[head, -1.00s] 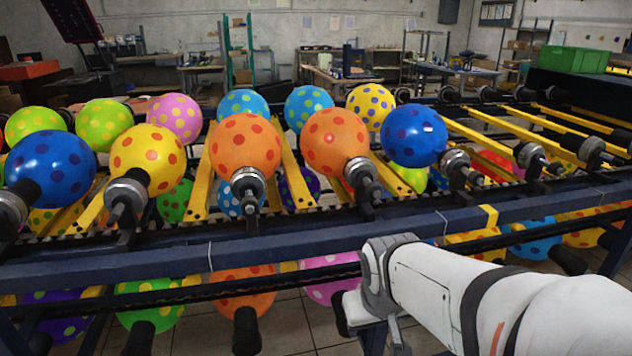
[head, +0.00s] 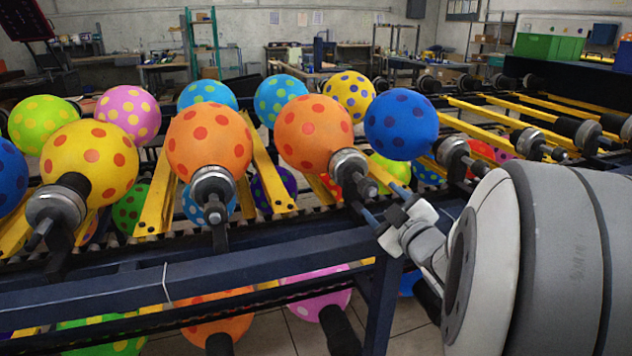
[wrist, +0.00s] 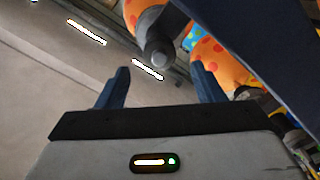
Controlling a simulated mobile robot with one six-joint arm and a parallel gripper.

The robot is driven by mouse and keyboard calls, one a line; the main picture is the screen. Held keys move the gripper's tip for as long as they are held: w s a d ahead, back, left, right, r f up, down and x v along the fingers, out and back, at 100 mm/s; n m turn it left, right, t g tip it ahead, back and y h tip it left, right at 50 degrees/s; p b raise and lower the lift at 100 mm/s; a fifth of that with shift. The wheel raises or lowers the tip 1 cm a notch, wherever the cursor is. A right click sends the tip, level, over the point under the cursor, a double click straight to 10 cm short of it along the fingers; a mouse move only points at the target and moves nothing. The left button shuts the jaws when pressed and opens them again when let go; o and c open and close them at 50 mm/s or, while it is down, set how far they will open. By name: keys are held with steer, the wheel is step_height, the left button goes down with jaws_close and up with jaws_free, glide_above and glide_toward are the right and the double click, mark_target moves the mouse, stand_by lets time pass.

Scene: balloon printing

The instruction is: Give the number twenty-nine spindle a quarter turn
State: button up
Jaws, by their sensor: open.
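Spindles with metal collars line the front of the conveyor, several of them bearing dotted balloons. No spindle number is readable, so I cannot tell which one is twenty-nine. My gripper (head: 384,203) is open and empty, close to the spindle (head: 350,167) of the right orange balloon (head: 313,133). In the wrist view my gripper's (wrist: 160,85) two blue fingers are spread apart. A dark, round spindle end (wrist: 158,53) shows just beyond and between the fingertips, apart from both. The spindle (head: 455,155) of the blue balloon (head: 401,125) stands to the right.
Another orange balloon (head: 209,143) is to the left. Yellow bars (head: 485,127) without balloons lie at right.

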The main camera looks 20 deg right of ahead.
mark_target(373, 192)
steer(key=w+b, duration=0.1)
steer(key=w, duration=0.6)
steer(key=shift+w+a, duration=0.15)
steer(key=shift+w, duration=0.15)
steer(key=shift+c, duration=0.5)
